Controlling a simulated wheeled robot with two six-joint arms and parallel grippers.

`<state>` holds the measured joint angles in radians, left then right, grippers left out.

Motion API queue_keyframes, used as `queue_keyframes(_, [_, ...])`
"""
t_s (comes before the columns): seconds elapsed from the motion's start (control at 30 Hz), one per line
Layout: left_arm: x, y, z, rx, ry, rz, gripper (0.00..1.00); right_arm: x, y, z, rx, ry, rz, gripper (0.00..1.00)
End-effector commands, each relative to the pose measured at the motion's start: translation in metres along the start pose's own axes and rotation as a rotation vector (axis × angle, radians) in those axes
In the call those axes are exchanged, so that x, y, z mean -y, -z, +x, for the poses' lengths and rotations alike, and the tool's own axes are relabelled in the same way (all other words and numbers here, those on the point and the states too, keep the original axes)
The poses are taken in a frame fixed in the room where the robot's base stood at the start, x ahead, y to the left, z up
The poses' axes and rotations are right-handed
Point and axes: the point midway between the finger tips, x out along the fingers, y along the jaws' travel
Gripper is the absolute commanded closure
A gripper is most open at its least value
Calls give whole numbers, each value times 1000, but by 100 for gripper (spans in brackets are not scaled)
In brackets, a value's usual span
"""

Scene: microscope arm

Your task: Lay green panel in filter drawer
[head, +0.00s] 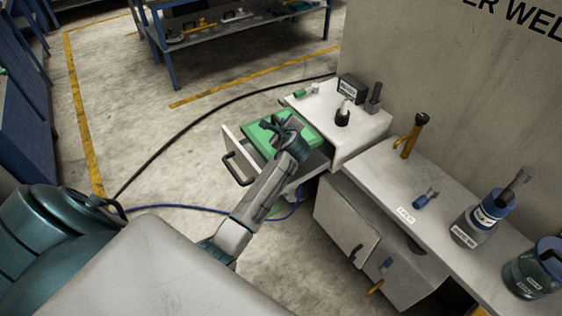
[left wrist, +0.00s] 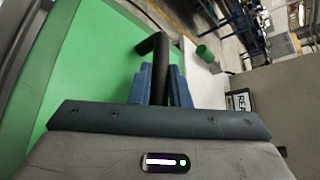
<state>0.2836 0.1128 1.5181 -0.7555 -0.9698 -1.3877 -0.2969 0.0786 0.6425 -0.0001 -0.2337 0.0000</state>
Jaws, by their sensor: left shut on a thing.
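The green panel (head: 258,136) is a flat square over the open filter drawer (head: 236,146), and it hides most of the drawer's inside. My left gripper (head: 284,128) is above the panel. In the left wrist view its blue fingers (left wrist: 167,84) are shut on the panel's bent black handle (left wrist: 156,44), and the green panel (left wrist: 88,58) fills the left side. I cannot tell whether the panel rests in the drawer or hangs just above it. My right gripper is not in view.
The drawer's front has a black handle (head: 236,169). The white cabinet top (head: 368,128) behind carries a dark labelled box (head: 351,88) and small items. A bench (head: 405,202) to the right holds jars and a yellow-black tool (head: 411,136). Cables cross the floor.

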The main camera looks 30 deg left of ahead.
Motion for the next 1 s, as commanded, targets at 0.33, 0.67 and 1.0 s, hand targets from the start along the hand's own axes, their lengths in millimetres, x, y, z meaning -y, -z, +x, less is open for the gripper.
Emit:
queue_keyframes(0.33, [-37,30,26,11,-16,-10,100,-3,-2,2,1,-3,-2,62])
queue_keyframes(0.67, [-64,55,42,11,-16,-10,100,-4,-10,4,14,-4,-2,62])
queue_keyframes(1.0, [-71,62,47,10,-13,-12,100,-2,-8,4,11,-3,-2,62])
